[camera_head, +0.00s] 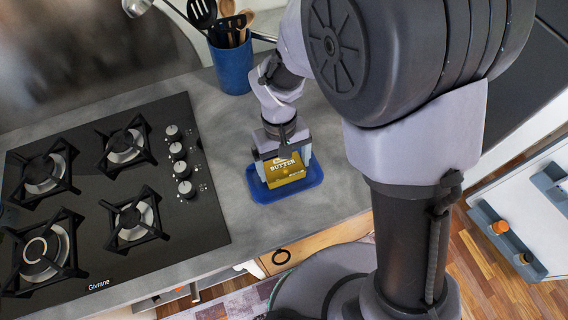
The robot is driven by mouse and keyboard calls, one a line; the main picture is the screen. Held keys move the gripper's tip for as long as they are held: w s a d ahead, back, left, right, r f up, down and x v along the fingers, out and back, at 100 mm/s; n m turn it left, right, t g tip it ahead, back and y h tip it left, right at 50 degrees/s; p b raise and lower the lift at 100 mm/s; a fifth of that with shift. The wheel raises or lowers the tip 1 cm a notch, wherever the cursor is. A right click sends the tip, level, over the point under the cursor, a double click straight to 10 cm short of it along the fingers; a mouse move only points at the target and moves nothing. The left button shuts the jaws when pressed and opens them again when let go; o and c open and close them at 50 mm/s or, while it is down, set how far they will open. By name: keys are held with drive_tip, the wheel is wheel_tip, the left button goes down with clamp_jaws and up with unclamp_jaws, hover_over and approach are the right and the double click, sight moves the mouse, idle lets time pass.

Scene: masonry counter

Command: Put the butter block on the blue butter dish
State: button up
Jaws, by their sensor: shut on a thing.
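The butter block (286,172) is a yellow box with the word BUTTER on it. My gripper (284,162) is shut on it, with a finger at each side. The blue butter dish (293,194) is a flat rounded tray on the grey counter, near the counter's front edge. The block is over the dish and within its outline in this view. I cannot tell whether the block touches the dish or hangs just above it. The gripper hides the back of the block and part of the dish.
A black gas hob (170,228) with knobs lies left of the dish. A blue utensil holder (232,66) with spoons and spatulas stands behind. Bare grey counter (222,135) lies between hob and dish. A white door with blue racks (505,240) stands at the right.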

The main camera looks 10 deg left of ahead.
sight(282, 161)
drive_tip(key=o, duration=1.4)
drive_tip(key=shift+f, duration=0.15)
wheel_tip(282, 161, up, 12)
drive_tip(key=w+p, duration=0.2)
drive_tip(key=p, duration=0.2)
drive_tip(key=s+d+r+m+t+y, duration=0.1)
drive_tip(key=s+d+r+m+t, duration=0.1)
drive_tip(key=d+r, duration=0.3)
drive_tip(key=s+d+r+m+t+y, duration=0.1)
drive_tip(key=s+d+r+m+t, duration=0.2)
drive_tip(key=s+d+r+m, duration=0.1)
drive_tip(key=s+d+r+m+t+y, duration=0.1)
drive_tip(key=s+d+r+m+t, duration=0.1)
drive_tip(key=d+r, duration=0.4)
drive_tip(key=shift+s+d+r+m, duration=0.1)
drive_tip(key=shift+s+d+m, duration=0.25)
drive_tip(key=shift+m, duration=0.35)
drive_tip(key=shift+s+d+r+m, duration=0.1)
drive_tip(key=shift+s+d+m, duration=0.15)
drive_tip(key=shift+m, duration=0.45)
